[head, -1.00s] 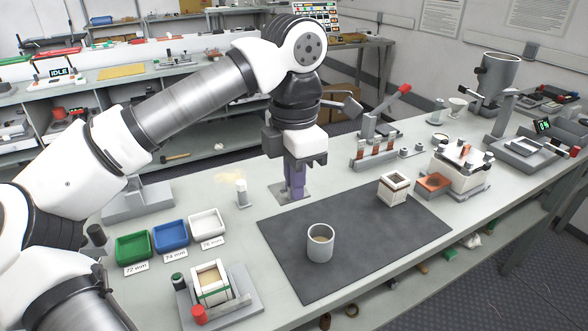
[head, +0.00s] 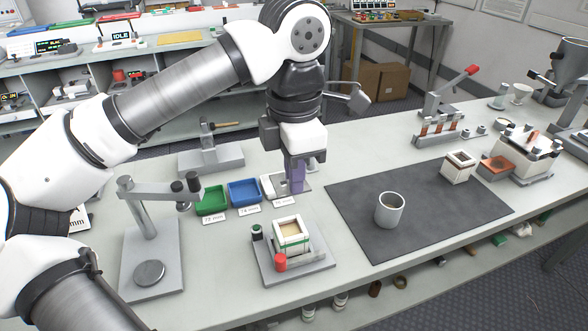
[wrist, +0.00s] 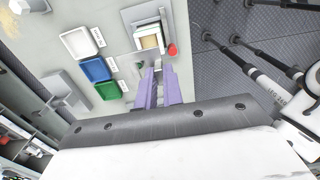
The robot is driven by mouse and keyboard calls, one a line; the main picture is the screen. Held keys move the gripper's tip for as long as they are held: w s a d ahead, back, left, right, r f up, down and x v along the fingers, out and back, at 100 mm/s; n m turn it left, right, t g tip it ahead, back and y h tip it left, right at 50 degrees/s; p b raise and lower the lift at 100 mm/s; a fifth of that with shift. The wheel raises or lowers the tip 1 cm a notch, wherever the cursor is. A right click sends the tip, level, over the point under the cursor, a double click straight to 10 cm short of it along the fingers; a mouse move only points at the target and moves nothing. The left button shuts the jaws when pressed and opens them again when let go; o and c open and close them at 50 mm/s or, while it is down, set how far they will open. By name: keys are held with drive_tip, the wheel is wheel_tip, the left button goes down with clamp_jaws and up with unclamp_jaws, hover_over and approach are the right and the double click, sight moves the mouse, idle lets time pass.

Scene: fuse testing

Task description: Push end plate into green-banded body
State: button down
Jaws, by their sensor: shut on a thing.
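The green-banded body (head: 292,240) is a cream, square, open-topped box with a green band, filled with something sandy. It sits upright in a grey fixture (head: 318,266) with a red knob; it also shows in the wrist view (wrist: 149,39). My gripper (head: 295,190) has purple fingers pointing down, above the bench behind the body and apart from it. In the wrist view my gripper (wrist: 159,68) has its fingers close together. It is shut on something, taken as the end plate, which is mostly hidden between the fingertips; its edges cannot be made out.
Green (head: 212,203), blue (head: 244,193) and white (head: 270,186) trays stand left of my fingers. A grey stand (head: 150,245) with an arm is at the left. A dark mat (head: 425,238) holds a grey cup (head: 389,210) and another cream box (head: 457,168).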

drive_tip(key=shift+f, duration=0.1)
drive_tip(key=shift+f+b, duration=2.55)
drive_tip(key=shift+f, duration=0.3)
drive_tip(key=shift+f, duration=0.3)
drive_tip(key=shift+f, duration=0.25)
drive_tip(key=shift+f, duration=0.2)
drive_tip(key=shift+f, duration=0.35)
drive_tip(key=shift+f, duration=1.4)
idle(1.0)
idle(0.3)
